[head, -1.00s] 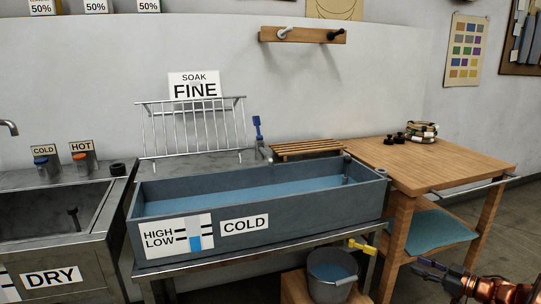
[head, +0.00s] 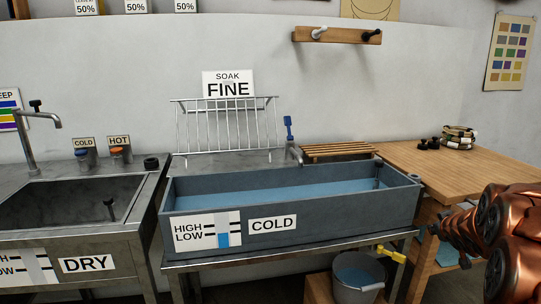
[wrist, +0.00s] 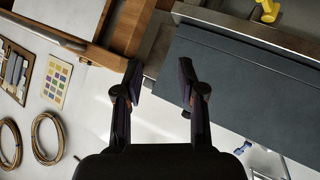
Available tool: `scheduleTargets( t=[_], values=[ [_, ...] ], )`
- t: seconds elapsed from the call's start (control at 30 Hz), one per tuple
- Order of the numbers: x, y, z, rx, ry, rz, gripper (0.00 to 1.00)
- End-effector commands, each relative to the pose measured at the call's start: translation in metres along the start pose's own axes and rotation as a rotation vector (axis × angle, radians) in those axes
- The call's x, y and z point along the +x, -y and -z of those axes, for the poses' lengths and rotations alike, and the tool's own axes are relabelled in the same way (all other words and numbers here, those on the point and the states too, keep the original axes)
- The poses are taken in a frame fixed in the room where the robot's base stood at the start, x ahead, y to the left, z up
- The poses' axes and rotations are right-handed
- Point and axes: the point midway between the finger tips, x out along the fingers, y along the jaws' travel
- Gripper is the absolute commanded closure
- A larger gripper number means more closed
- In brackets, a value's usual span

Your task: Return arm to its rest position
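My arm shows at the right edge of the head view as copper-coloured links in front of the wooden table. My gripper (wrist: 160,85) is in the wrist view, with its two dark fingers spread apart. The gripper's fingertips cannot be made out clearly in the head view.
The grey trough (head: 340,215) of blue water, marked COLD, stands in the middle, with a bucket (head: 358,275) and yellow tap (head: 391,254) below right. A wooden table (head: 440,165) holds coils (head: 458,136). A sink (head: 70,215) is at left. Two cane hoops (wrist: 47,138) hang on the wall.

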Motion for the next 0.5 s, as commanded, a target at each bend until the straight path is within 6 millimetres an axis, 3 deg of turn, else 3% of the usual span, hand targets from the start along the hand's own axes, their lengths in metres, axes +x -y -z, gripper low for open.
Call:
scheduleTargets(
  t=[0.07, 0.27, 0.5],
  values=[
    [-0.021, 0.014, -0.001, 0.015, 0.062, -0.014, 0.60],
    [-0.079, 0.054, -0.028, 0.062, 0.260, -0.021, 0.60],
    [-0.165, 0.119, -0.076, 0.104, 0.511, 0.041, 0.60]
  ],
)
